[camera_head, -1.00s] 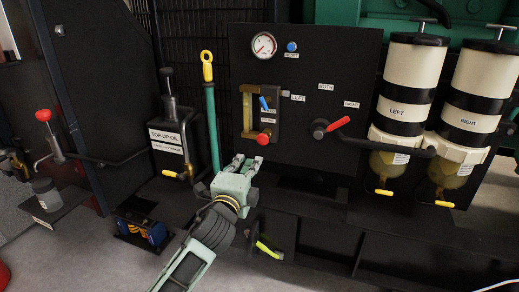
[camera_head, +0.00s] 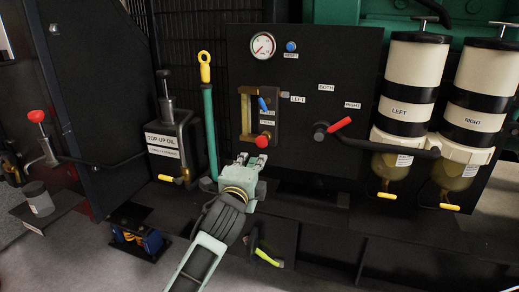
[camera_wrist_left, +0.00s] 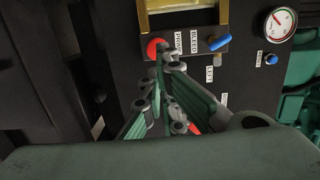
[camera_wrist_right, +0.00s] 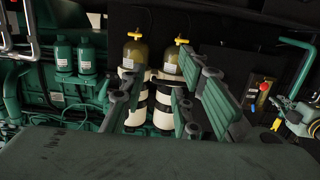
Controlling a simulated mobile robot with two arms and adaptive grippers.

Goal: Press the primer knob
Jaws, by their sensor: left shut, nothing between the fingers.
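The red primer knob (camera_head: 262,141) sticks out below the sight glass on the black panel. It also shows in the left wrist view (camera_wrist_left: 154,46), beside its label. My left gripper (camera_head: 252,160) is shut and empty, with its fingertips just below the knob in the head view. In the left wrist view its fingertips (camera_wrist_left: 170,62) are close to the knob and overlap its lower right edge; I cannot tell whether they touch. My right gripper (camera_wrist_right: 167,68) is open and empty in its wrist view, away from the knob, and is out of the head view.
A blue bleed lever (camera_head: 264,104) sits just above the knob. A red-handled selector (camera_head: 338,125) is to its right, and a green rod with a yellow ring (camera_head: 205,70) stands to its left. The left (camera_head: 415,80) and right filters stand farther right.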

